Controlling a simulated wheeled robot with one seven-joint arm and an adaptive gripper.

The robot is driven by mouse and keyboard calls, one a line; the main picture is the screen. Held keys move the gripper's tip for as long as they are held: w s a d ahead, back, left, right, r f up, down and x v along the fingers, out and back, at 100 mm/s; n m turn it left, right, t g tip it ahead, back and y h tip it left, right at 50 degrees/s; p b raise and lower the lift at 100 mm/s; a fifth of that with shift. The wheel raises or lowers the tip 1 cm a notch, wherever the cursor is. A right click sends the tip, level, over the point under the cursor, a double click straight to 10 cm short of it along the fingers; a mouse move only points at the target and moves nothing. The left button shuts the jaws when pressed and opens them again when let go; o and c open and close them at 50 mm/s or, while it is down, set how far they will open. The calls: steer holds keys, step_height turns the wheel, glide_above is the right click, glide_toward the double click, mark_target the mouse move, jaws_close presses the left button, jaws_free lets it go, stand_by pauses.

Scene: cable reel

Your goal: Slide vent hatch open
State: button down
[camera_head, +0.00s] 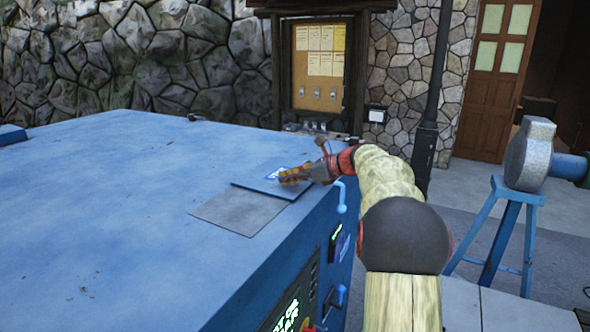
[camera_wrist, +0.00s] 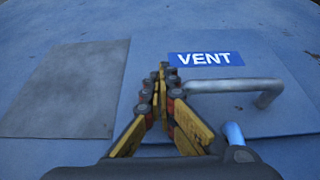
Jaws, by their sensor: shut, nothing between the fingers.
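The vent hatch (camera_wrist: 135,100) is a flat blue-grey plate on top of the blue cabinet, with a "VENT" label (camera_wrist: 206,58) and a grey bar handle (camera_wrist: 268,93). It also shows in the head view (camera_head: 270,189), partly covered by my gripper. My gripper (camera_wrist: 162,72) is shut and empty over the hatch, its fingertips just left of the handle's left end. I cannot tell whether they touch the handle or the plate. In the head view my gripper (camera_head: 287,179) reaches in from the right. A flat grey panel (camera_wrist: 62,90) lies just left of the hatch.
The blue cabinet (camera_head: 110,200) has a wide, mostly clear top. Its right side carries a light-blue hooked handle (camera_head: 341,198) and a lit screen (camera_head: 287,316). A blue stand (camera_head: 508,215) with a grey rounded metal part (camera_head: 530,155) stands at right. A notice board (camera_head: 320,65) stands behind.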

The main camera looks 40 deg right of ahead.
steer(key=shift+w+d, duration=0.25)
steer(key=shift+d, duration=0.4)
steer(key=shift+w+d, duration=0.2)
steer(key=shift+d, duration=0.45)
steer(key=shift+w+d, duration=0.25)
steer(key=shift+d, duration=0.4)
steer(key=shift+s+a+r, duration=0.2)
steer(key=shift+a+r, duration=0.35)
steer(key=shift+r, duration=0.2)
steer(key=shift+s+a+r, duration=0.2)
steer(key=shift+a+r, duration=0.3)
steer(key=shift+r, duration=0.25)
steer(key=shift+d, duration=0.15)
steer(key=shift+s+d, duration=0.1)
steer(key=shift+s, duration=0.25)
steer(key=s+d+r, duration=0.2)
steer(key=s+d, duration=0.1)
steer(key=s, duration=0.7)
steer(key=shift+s+d, duration=0.3)
steer(key=shift+d, duration=0.05)
